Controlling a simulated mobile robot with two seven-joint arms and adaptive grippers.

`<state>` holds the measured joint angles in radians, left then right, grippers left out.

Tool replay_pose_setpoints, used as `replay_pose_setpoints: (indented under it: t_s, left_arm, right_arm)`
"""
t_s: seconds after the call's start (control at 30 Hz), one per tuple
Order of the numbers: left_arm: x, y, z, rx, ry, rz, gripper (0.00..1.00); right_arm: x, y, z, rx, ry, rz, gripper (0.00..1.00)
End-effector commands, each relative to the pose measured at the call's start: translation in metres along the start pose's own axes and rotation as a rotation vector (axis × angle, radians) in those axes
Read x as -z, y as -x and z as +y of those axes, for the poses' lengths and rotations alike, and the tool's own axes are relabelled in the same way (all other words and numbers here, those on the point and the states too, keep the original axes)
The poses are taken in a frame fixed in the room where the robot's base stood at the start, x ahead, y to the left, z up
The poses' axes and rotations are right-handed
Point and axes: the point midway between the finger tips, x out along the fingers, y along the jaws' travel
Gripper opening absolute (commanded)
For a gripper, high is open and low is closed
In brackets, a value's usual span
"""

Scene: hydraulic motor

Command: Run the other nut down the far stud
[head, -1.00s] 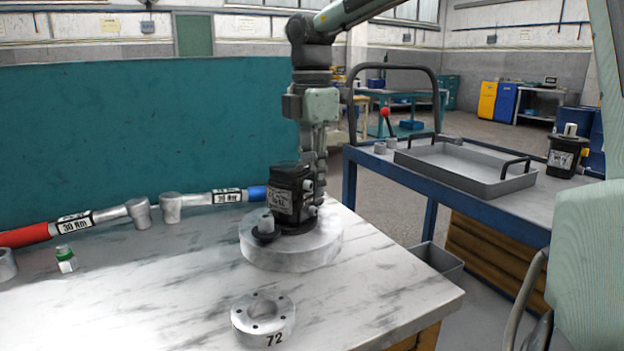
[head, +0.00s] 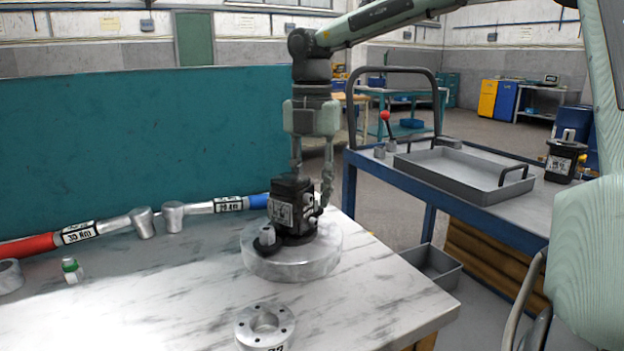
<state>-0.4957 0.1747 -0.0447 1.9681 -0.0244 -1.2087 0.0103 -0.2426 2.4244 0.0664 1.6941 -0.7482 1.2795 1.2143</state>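My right gripper (head: 313,190) points straight down at the far right side of the black hydraulic motor (head: 291,208). Its two fingers stand apart. The left fingertip is hidden behind the motor, and the right one is low beside the motor's right side. I cannot tell whether a nut is between them. The motor stands upright on a round grey base (head: 290,262). A light nut or stud end (head: 267,237) shows on the near flange ear. The far stud and its nut are hidden behind the motor. My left gripper is not in view.
A ring marked 72 (head: 265,326) lies near the front table edge. A cart with a grey tray (head: 465,178) and another motor (head: 565,160) stands right.

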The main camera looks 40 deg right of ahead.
Motion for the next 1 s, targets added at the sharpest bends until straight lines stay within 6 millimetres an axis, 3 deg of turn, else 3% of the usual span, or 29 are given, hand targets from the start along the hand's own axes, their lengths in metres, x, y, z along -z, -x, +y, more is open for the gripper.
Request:
replay_pose_setpoints:
  t_s: [0.2, 0.87, 1.0]
  left_arm:
    - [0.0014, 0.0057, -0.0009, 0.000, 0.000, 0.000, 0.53]
    - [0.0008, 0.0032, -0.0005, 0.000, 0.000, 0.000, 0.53]
    - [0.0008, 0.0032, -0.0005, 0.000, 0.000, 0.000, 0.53]
  right_arm:
    - [-0.0002, -0.0002, -0.0001, 0.001, 0.178, -0.001, 0.29]
    - [0.0003, -0.0005, -0.0006, 0.001, 0.175, 0.000, 0.29]
    - [0.0003, -0.0005, -0.0005, 0.001, 0.175, 0.000, 0.14]
